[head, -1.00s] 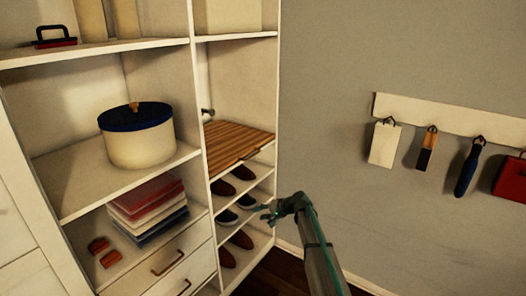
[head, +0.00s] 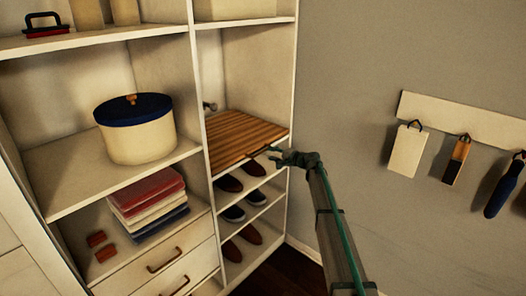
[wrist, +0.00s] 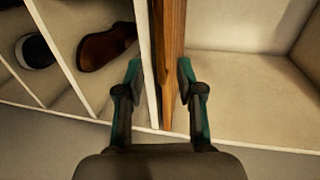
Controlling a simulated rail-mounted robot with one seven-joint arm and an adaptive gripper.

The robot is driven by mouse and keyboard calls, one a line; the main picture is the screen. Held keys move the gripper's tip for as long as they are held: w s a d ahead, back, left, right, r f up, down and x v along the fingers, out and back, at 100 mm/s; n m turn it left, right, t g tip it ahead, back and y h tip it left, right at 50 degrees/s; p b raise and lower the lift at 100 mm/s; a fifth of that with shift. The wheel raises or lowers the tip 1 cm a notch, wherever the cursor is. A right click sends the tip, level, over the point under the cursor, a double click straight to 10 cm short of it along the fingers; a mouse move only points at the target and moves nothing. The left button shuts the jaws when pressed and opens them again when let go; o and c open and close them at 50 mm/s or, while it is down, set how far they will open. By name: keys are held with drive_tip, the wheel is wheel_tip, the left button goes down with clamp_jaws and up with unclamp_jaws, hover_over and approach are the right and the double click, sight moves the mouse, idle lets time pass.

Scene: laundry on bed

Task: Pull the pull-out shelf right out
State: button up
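The pull-out shelf (head: 243,135) is a striped brown wooden board in the upper right bay of the white cabinet. A dark handle (head: 256,152) runs along its front edge. In the wrist view the board (wrist: 174,50) appears edge-on as an upright brown strip. My gripper (head: 277,155) is at the right part of the board's front edge. In the wrist view my gripper (wrist: 160,78) is open, with one finger on each side of the board's edge and a white cabinet shelf edge. I cannot tell whether the fingers touch anything. The handle is not clear there.
Shoes (head: 232,213) stand on the slanted racks below the board. A cream pot with a blue lid (head: 139,132) and folded cloths (head: 148,204) are in the left bay. Tools hang from a wall rail (head: 475,125) at right. The wall between is bare.

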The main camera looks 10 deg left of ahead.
sight(263, 151)
drive_tip(key=p+x, duration=0.2)
drive_tip(key=x, duration=0.4)
drive_tip(key=shift+w+a+f, duration=0.1)
drive_tip(key=shift+w+a, duration=0.1)
drive_tip(key=shift+a, duration=0.15)
clamp_jaws()
